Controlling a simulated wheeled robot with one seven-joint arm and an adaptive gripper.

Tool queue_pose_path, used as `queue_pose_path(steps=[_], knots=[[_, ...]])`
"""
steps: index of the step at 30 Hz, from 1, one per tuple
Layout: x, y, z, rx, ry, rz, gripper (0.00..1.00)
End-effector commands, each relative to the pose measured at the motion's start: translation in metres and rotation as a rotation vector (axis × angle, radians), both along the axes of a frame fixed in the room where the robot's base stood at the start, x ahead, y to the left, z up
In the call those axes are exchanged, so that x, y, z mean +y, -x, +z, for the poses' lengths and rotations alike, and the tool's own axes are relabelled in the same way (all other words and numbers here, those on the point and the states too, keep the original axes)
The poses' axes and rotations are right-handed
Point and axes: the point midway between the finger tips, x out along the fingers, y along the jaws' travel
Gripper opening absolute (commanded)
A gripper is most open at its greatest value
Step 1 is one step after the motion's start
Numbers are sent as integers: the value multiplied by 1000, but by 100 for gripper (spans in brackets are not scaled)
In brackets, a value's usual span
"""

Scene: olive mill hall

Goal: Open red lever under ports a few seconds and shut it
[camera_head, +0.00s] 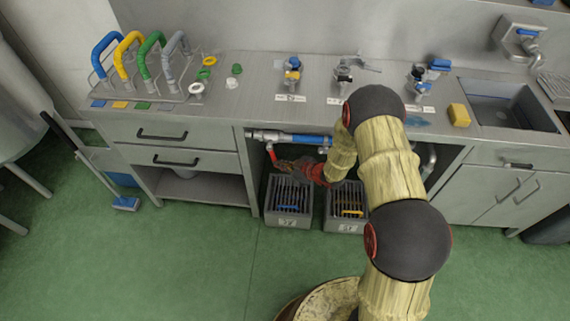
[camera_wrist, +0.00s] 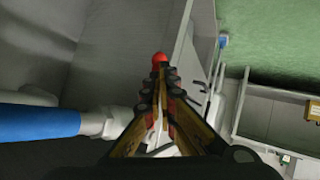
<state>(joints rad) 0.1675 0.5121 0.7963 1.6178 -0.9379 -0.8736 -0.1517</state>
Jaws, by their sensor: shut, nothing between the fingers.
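The red lever (camera_head: 271,153) hangs below the pipe at the left of the open bay under the counter. Its rounded red end (camera_wrist: 160,57) shows just beyond my fingertips in the wrist view. My gripper (camera_head: 281,163) reaches left into the bay, close to the lever. In the wrist view my gripper (camera_wrist: 159,72) has its fingertips together, with nothing between them. I cannot tell whether the tips touch the lever. The ports, valve fittings (camera_head: 291,76) with a blue handle among them, stand on the counter above.
A blue-sleeved pipe (camera_head: 308,139) runs along the bay top; it also shows in the wrist view (camera_wrist: 40,123). Two grated grey bins (camera_head: 289,218) (camera_head: 345,226) stand below my gripper. The cabinet wall is close on the left.

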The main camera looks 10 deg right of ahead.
Motion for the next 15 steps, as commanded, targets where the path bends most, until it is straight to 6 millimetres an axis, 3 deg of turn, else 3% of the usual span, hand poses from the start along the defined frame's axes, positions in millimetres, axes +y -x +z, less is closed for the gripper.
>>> queue_pose_path(steps=[15], knots=[[14, -4, -8, 1, 1, 0, 0]])
